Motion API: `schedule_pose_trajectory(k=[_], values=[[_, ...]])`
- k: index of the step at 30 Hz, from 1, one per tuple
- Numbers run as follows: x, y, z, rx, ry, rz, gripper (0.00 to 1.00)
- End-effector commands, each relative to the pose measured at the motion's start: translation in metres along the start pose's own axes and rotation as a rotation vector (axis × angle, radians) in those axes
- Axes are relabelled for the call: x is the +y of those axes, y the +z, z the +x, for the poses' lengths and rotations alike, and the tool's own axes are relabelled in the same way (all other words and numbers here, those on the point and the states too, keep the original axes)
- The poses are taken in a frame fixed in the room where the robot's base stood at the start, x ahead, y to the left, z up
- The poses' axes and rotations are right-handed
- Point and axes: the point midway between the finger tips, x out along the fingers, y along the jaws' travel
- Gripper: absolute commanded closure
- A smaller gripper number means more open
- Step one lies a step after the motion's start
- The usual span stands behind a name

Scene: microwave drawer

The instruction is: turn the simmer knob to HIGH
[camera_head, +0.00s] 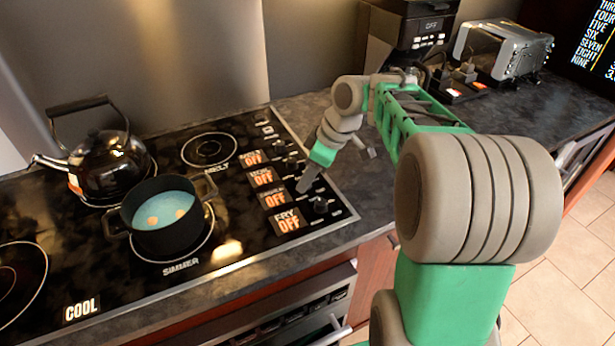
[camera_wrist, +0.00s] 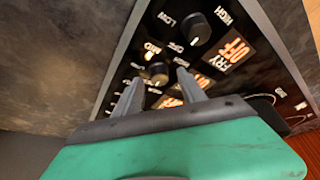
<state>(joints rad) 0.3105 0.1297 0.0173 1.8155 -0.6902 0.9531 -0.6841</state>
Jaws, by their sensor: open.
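The simmer knob (camera_wrist: 158,70) is a small dark round knob in the wrist view, next to a MID mark, with its light pointer line hard to read. My gripper (camera_wrist: 160,76) is open, with one finger to each side of this knob; I cannot tell whether they touch it. The orange OFF display (camera_wrist: 170,102) beside it is partly hidden by a finger. In the head view my gripper (camera_head: 303,188) is over the knob row, covering the simmer knob. The simmer display (camera_head: 274,199) reads OFF there.
The fry knob (camera_head: 320,205) sits close in front, with its FRY OFF display (camera_head: 287,219); it also shows in the wrist view (camera_wrist: 195,28). A black pot (camera_head: 143,239) of blue liquid and a kettle (camera_head: 100,168) stand on the cooktop. A toaster (camera_head: 503,48) is farther back.

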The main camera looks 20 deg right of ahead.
Motion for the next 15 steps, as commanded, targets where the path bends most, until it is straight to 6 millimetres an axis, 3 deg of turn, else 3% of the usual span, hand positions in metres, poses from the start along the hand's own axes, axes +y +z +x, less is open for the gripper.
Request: schedule_pose_trajectory(k=[10, 15], values=[[0.0011, 0.0009, 0.0077, 0.0, 0.004, 0.003, 0.53], [0.0011, 0.001, 0.0075, 0.0, 0.004, 0.004, 0.67]])
